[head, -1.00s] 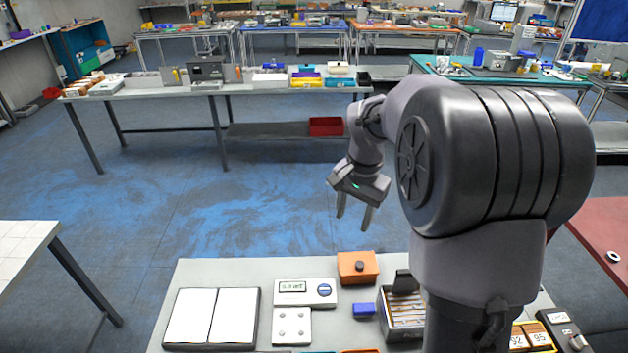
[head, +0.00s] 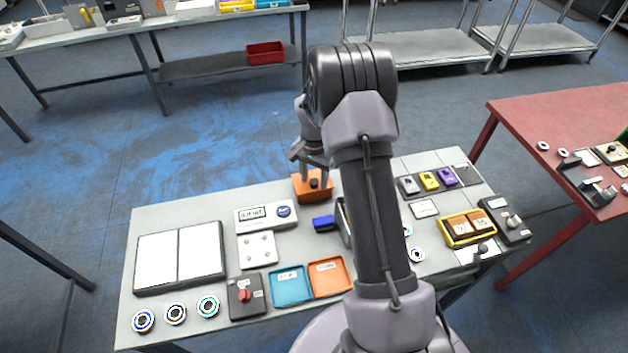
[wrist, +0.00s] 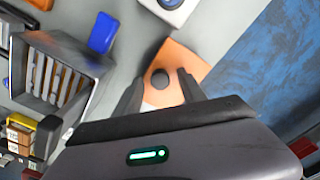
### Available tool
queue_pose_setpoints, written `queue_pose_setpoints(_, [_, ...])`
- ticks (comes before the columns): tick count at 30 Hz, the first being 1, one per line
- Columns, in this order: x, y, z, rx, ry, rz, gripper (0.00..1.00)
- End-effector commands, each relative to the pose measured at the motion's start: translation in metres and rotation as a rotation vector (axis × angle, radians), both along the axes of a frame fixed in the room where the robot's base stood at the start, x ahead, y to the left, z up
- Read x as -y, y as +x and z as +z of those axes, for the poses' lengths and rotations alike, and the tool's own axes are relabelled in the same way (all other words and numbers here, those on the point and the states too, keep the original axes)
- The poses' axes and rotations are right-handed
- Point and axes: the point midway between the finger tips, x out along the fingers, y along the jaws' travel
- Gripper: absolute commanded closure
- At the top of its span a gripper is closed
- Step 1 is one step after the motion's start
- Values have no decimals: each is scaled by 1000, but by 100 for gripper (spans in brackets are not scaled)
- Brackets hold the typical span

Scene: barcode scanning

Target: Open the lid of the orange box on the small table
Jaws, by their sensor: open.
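The orange box (head: 307,190) with a dark round knob on its lid stands at the back edge of the small table (head: 190,217). Its lid appears closed. In the wrist view the orange box (wrist: 181,62) lies ahead of my gripper, and its knob (wrist: 160,79) shows between the two fingers. My gripper (wrist: 160,88) is open and empty, with its fingertips over or beside the knob; I cannot tell whether they touch it. In the head view my gripper (head: 314,179) is right at the box, partly hidden by my arm.
A blue block (head: 323,222) and a grey divided bin (wrist: 60,72) stand near the box. A white device (head: 266,214) lies to its left. Blue and orange trays (head: 290,286) are nearer the front. Blue floor is open behind the table.

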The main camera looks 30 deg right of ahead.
Motion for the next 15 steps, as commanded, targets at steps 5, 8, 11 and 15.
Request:
queue_pose_setpoints(5, [0,0,-3,1,0,0,52])
queue_pose_setpoints(8, [0,0,-3,1,0,0,52])
queue_pose_setpoints(11, [0,0,-3,1,0,0,68])
queue_pose_setpoints(15, [0,0,-3,1,0,0,95])
